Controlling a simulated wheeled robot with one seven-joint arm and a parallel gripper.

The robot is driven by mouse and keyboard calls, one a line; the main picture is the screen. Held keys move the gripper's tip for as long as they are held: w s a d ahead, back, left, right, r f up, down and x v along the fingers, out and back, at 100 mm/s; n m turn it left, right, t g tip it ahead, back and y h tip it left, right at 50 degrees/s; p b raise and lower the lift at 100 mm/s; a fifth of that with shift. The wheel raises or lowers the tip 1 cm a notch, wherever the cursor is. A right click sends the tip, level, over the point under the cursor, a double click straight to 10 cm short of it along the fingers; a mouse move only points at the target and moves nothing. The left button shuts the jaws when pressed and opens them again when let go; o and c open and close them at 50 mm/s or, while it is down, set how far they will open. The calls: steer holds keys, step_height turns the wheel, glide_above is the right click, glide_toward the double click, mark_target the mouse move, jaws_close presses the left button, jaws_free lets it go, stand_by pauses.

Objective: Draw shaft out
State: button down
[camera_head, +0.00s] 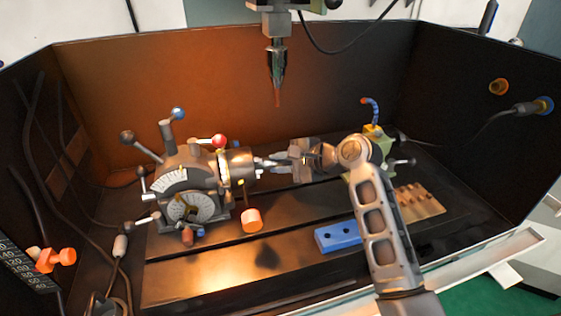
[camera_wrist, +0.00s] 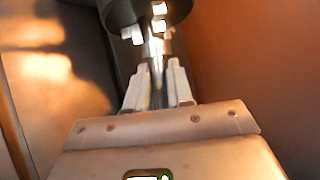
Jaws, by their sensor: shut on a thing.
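The indexing chuck (camera_head: 236,165) is on the left of the machine bed, mounted on the dividing head (camera_head: 190,180). In the wrist view the chuck (camera_wrist: 145,12) is a dark round body at the top, with bright jaws. The metal shaft (camera_head: 266,164) reaches from the chuck toward the right; it also shows in the wrist view (camera_wrist: 156,52). My gripper (camera_head: 280,161) comes from the right and is shut on the shaft. In the wrist view my gripper's two pale fingers (camera_wrist: 158,85) flank the shaft. Whether its far end is still inside the chuck cannot be told.
A spindle with a pointed tool (camera_head: 276,70) hangs above and behind. A greenish tailstock (camera_head: 372,135) with a blue hose stands behind my arm. A blue block (camera_head: 338,237) lies on the bed (camera_head: 290,225) in front. An orange knob (camera_head: 251,220) is below the chuck. Dark walls enclose the bed.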

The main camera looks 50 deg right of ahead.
steer(key=shift+r+n+g+h+p, duration=0.35)
steer(key=shift+r+p, duration=0.2)
steer(key=shift+p, duration=1.05)
stand_by(0.8)
steer(key=shift+d, duration=0.25)
stand_by(0.3)
steer(key=shift+s+d, duration=0.4)
steer(key=shift+d, duration=0.05)
steer(key=shift+s+d, duration=0.2)
steer(key=shift+d, duration=0.05)
steer(key=shift+s+d+f, duration=0.1)
steer(key=shift+s+d, duration=0.1)
steer(key=shift+d, duration=0.1)
steer(key=shift+s+d, duration=0.25)
steer(key=shift+d, duration=0.15)
steer(key=shift+s+d, duration=0.1)
